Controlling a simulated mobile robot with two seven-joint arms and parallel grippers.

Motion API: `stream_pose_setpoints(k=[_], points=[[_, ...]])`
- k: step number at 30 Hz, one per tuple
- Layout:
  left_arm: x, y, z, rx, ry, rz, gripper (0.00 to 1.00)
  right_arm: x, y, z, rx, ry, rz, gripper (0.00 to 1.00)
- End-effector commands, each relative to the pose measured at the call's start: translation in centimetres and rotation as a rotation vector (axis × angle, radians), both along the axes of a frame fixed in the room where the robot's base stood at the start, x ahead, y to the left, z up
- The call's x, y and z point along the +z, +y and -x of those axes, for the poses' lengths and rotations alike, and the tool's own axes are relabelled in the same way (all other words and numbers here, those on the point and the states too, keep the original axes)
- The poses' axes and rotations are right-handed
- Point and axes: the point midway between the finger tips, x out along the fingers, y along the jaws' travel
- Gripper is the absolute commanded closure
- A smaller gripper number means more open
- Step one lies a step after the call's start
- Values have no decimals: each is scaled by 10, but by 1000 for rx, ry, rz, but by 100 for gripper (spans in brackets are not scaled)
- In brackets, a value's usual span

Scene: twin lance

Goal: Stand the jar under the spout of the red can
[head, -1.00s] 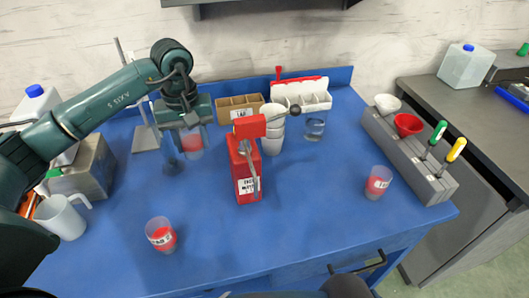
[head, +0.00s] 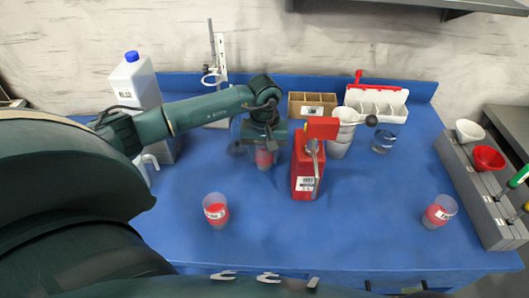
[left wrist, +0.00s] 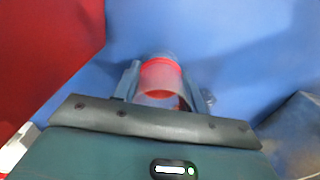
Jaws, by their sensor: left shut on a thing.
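The red can (head: 305,178) stands upright mid-table, with a red head (head: 322,128) on top and a slim grey piece down its front. I cannot tell which part is its spout. My left gripper (head: 264,146) points down, just left of the can, shut on a clear jar with a red band (head: 265,159). In the left wrist view the jar (left wrist: 160,75) sits between the fingers (left wrist: 157,88), and the can (left wrist: 45,50) fills the upper left. I cannot tell whether the jar touches the table. My right gripper is not in view.
Similar red-banded jars stand at the front left (head: 216,211) and right (head: 438,212). White stacked cups (head: 341,138), a cardboard box (head: 312,103) and a glass (head: 384,140) stand behind the can. A grey rack (head: 480,190) is at the right edge. The front middle is clear.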

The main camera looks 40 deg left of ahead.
Motion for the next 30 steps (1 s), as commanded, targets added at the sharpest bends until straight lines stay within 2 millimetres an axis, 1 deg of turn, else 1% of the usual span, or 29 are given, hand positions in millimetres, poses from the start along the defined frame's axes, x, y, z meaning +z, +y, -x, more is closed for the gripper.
stream_pose_setpoints(k=[6,7,14,15,21,24,25,28,30], points=[[-5,0,0,0,0,0,80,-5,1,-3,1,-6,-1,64],[-3,0,0,0,0,0,57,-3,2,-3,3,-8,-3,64],[-3,0,0,0,0,0,38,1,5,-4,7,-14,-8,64],[-3,0,0,0,0,0,37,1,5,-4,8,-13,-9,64],[-2,0,0,0,1,1,37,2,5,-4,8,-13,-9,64],[3,0,0,0,1,1,37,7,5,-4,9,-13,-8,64],[4,0,0,0,0,0,37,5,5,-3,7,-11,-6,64],[17,0,-1,0,-4,0,37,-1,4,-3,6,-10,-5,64],[32,0,-1,-1,-6,0,37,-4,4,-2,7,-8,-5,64]])
